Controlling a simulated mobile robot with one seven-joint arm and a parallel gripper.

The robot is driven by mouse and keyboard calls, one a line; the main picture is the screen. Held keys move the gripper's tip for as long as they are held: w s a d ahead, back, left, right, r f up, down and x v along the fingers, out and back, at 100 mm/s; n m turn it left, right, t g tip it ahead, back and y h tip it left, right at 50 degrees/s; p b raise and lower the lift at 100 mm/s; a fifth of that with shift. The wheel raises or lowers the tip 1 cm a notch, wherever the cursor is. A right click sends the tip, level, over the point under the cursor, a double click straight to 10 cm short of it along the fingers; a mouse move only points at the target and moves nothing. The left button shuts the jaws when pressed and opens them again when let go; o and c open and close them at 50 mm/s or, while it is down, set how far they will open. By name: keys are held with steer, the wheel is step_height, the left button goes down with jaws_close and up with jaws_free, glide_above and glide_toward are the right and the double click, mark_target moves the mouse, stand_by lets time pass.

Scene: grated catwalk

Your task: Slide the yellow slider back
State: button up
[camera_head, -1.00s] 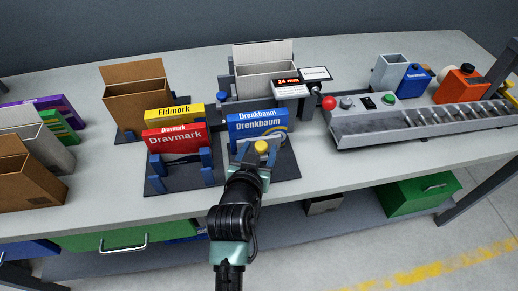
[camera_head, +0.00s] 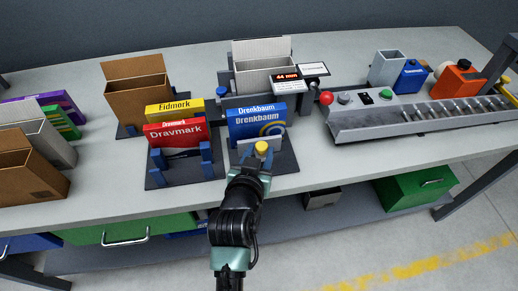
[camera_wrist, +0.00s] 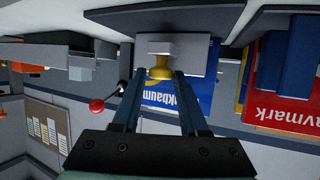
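The yellow slider (camera_head: 261,148) is a round yellow knob on a light grey block, on a dark base at the bench's front edge. It stands in front of the blue Drenkbaum boxes (camera_head: 257,122). My gripper (camera_head: 252,172) reaches it from the front. In the wrist view the yellow slider (camera_wrist: 161,65) sits between the tips of my two dark fingers (camera_wrist: 159,80), which look shut on it. A display (camera_head: 287,76) behind the boxes reads 44 mm.
Red and yellow boxes (camera_head: 176,133) stand in a holder to the left. An open brown carton (camera_head: 137,102) and a grey carton (camera_head: 265,78) are behind. A red ball knob (camera_head: 326,98) and a metal conveyor tray (camera_head: 430,115) are to the right.

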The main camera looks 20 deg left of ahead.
steer(key=o, duration=0.3)
steer(key=shift+o, duration=0.2)
steer(key=v, duration=1.3)
steer(key=shift+d, duration=0.1)
steer(key=w+d+r+t+p, duration=0.1)
steer(key=w+d+r+t, duration=0.15)
steer(key=r, duration=0.55)
steer(key=w+d+r+m+t, duration=0.1)
steer(key=w+r+t, duration=0.15)
steer(key=r, duration=0.65)
steer(key=w+d+r+t+p, duration=0.1)
steer(key=w+r, duration=0.2)
steer(key=r, duration=0.5)
steer(key=s+d+r+t+h, duration=0.1)
steer(key=s+d+r+t, duration=0.1)
steer(key=r, duration=0.7)
steer(key=s+d+r+m+t+p, duration=0.1)
steer(key=s+d+r+t, duration=0.1)
steer(key=r, duration=0.8)
steer(key=s+d+r+t+h+p, duration=0.1)
steer(key=s+d+r+t, duration=0.2)
steer(key=r, duration=0.7)
steer(key=shift+d+t+h, duration=0.3)
steer(key=shift+d+t, duration=0.3)
steer(key=shift+d, duration=0.55)
